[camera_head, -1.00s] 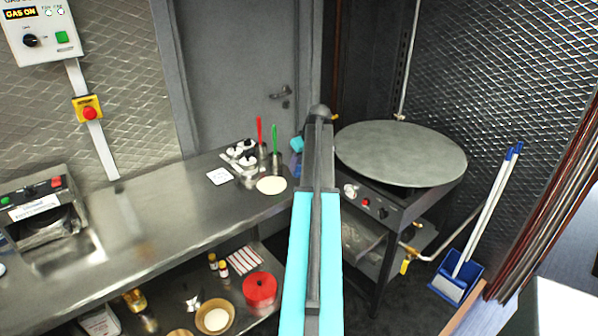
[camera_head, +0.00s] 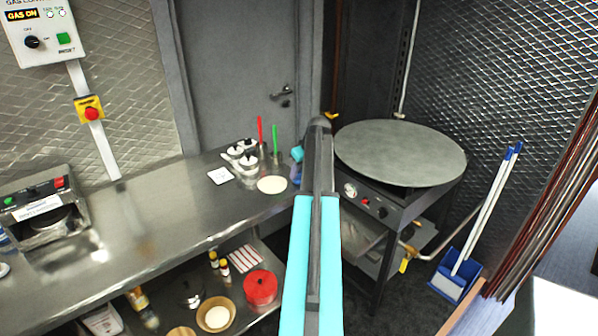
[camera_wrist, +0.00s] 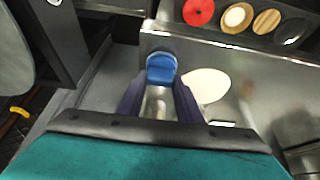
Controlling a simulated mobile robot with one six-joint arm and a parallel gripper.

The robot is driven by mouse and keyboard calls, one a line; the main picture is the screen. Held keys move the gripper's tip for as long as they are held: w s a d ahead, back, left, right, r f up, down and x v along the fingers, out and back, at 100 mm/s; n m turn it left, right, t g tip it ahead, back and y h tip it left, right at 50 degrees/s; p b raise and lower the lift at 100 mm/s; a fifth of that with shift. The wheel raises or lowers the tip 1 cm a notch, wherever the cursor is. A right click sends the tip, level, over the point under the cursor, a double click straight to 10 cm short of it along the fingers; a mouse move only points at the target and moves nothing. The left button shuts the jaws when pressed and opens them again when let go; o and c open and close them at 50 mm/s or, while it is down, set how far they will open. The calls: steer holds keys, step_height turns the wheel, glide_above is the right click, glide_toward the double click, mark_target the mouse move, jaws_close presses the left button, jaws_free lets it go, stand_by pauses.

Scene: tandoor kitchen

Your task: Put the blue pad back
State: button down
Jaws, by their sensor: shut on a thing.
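The blue pad (camera_wrist: 161,68) shows between the two dark fingers of my gripper (camera_wrist: 158,88) in the wrist view. My gripper is shut on it, and a pale grey part shows just below the blue. In the head view a small patch of the blue pad (camera_head: 297,154) shows just left of my arm, at the right end of the steel counter (camera_head: 150,215). My arm hides most of the gripper there. I cannot tell whether the pad touches the counter.
A pale round disc (camera_head: 272,184) lies on the counter beside the gripper. Cups with a red and a green handle (camera_head: 275,145) stand behind it, near white-lidded pots (camera_head: 242,155). A large round griddle (camera_head: 400,152) stands to the right. A red pot (camera_head: 260,287) sits on the lower shelf.

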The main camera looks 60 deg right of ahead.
steer(key=shift+f, duration=0.15)
steer(key=c, duration=1.3)
jaws_free()
steer(key=shift+o, duration=0.2)
steer(key=shift+s+r, duration=0.1)
steer(key=shift+r, duration=0.15)
steer(key=b+v, duration=0.2)
steer(key=v, duration=0.9)
steer(key=shift+s+r+b, duration=0.15)
steer(key=shift+r+b, duration=0.15)
steer(key=shift+r, duration=0.05)
